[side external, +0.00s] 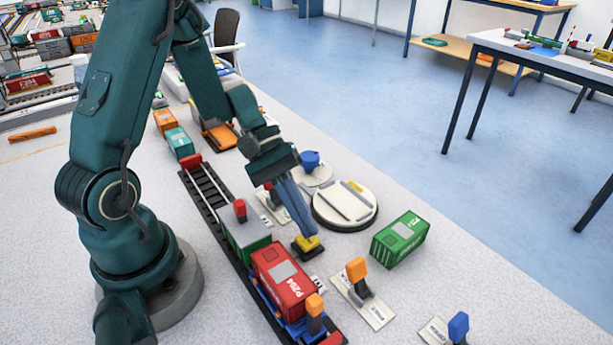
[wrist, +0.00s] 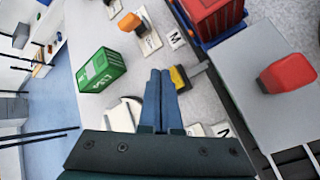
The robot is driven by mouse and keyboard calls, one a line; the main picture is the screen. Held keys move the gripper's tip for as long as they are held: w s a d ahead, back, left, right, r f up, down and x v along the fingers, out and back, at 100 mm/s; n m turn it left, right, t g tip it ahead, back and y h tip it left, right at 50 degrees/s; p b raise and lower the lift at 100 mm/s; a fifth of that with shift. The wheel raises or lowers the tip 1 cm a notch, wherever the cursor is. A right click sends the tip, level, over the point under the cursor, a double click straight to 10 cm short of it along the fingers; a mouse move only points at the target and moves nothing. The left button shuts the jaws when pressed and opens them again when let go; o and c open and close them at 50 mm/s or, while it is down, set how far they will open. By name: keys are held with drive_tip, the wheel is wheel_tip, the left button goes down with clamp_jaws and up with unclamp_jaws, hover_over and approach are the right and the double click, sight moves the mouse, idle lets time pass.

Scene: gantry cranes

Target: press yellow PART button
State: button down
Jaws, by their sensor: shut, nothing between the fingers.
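The yellow button (side external: 307,243) sits on a dark base on the pale table, beside the track. In the wrist view the yellow button (wrist: 179,77) shows just right of the fingertips, partly covered by them. My gripper (side external: 312,233) reaches down from the upper left, its blue fingers shut and empty. In the side view the tips are at the button's top; I cannot tell whether they touch it. In the wrist view the shut fingertips of my gripper (wrist: 160,73) lie side by side, left of the button.
A red container (side external: 284,281) and a grey-topped green block (side external: 245,232) stand on the track to the left. A round white turntable (side external: 345,206) is behind the button. A green container (side external: 400,239) stands to the right. An orange-topped lever (side external: 357,272) and a blue-topped lever (side external: 458,326) are in front.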

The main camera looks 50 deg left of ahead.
drive_tip(key=shift+f, duration=0.55)
idle(0.7)
drive_tip(key=shift+r, duration=1)
drive_tip(key=shift+r, duration=2.45)
